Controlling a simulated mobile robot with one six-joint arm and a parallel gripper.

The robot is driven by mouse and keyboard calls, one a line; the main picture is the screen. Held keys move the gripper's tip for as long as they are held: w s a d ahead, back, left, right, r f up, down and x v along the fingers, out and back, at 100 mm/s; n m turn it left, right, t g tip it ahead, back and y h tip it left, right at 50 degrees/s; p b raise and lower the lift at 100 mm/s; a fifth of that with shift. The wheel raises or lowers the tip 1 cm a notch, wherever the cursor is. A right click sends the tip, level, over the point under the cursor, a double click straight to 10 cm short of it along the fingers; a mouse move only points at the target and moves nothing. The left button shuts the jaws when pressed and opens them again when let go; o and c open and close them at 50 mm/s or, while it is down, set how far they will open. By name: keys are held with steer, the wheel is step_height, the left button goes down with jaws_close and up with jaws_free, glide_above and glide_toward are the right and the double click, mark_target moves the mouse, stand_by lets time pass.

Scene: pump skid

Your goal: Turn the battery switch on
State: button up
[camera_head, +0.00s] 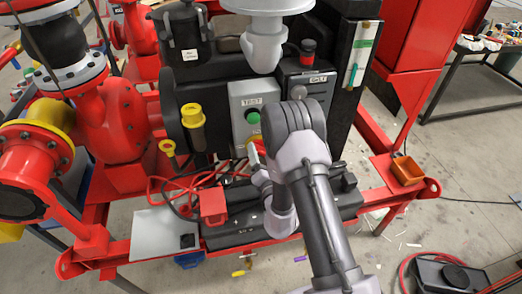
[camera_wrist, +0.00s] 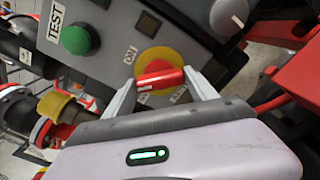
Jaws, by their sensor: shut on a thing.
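The battery switch has a red handle (camera_wrist: 160,78) on a round yellow disc (camera_wrist: 158,60), set in a grey panel face, in the wrist view. A white ON label (camera_wrist: 130,54) sits at the disc's upper left. Two more small labels are below the disc, partly hidden by my fingers. The handle lies nearly level across that picture. My gripper (camera_wrist: 161,84) is shut on the red handle, one finger at each end of it. In the head view my arm hides most of the switch; a bit of red shows beside my gripper (camera_head: 256,168).
A green TEST button (camera_wrist: 74,40) is on the same panel, left of the switch; it also shows in the head view (camera_head: 253,117). A grey knob (camera_wrist: 228,15) is at the upper right. A yellow-capped fitting (camera_head: 193,116) and red pipework (camera_head: 110,120) stand to the left.

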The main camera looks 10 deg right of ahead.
steer(key=m+p, duration=0.1)
steer(key=m, duration=0.1)
steer(key=m+p, duration=0.1)
steer(key=m, duration=0.1)
steer(key=shift+r+m, duration=0.2)
steer(key=shift+m, duration=0.1)
steer(key=m+p, duration=0.2)
steer(key=m, duration=0.2)
steer(key=shift+f, duration=0.1)
steer(key=shift+m, duration=0.3)
steer(key=o, duration=1.4)
steer(key=shift+w, duration=0.1)
steer(key=shift+c, duration=0.2)
steer(key=shift+f, duration=0.1)
